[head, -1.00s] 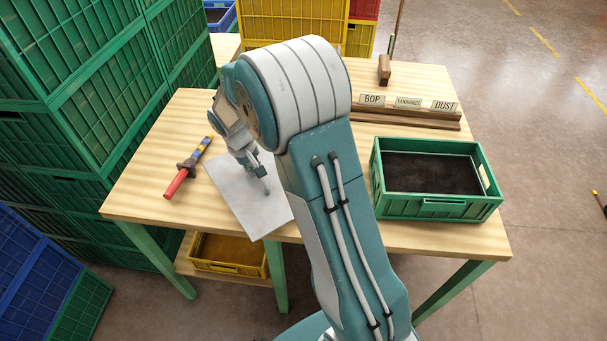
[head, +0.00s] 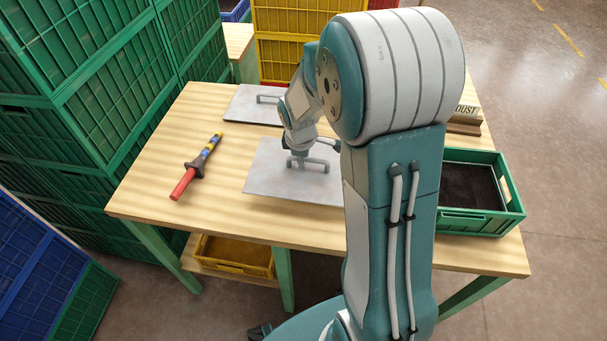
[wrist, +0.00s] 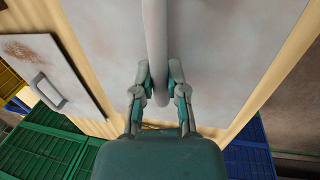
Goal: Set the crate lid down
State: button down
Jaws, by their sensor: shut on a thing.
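The crate lid (head: 265,180) is a flat grey metal plate with a bar handle, roughly level over the middle of the wooden table. My gripper (head: 299,158) is shut on its handle from above. In the wrist view, both fingers of my gripper (wrist: 158,85) pinch the handle bar (wrist: 156,30), and the lid (wrist: 215,55) spreads behind it. I cannot tell whether the lid touches the table or hangs just above it. My arm hides its right end. The open green crate (head: 485,222) with dark contents stands at the table's right.
A second grey lid (head: 240,105) lies at the table's back; its rusty patch shows in the wrist view (wrist: 30,48). A red-handled tool (head: 196,168) lies on the left. Green crates (head: 90,90) are stacked at left. The table's front left is clear.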

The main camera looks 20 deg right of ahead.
aim_at(301, 170)
jog(key=shift+a+f, duration=0.15)
jog(key=shift+f, duration=2.45)
jog(key=shift+f, duration=0.1)
jog(key=c, duration=0.7)
grip_release()
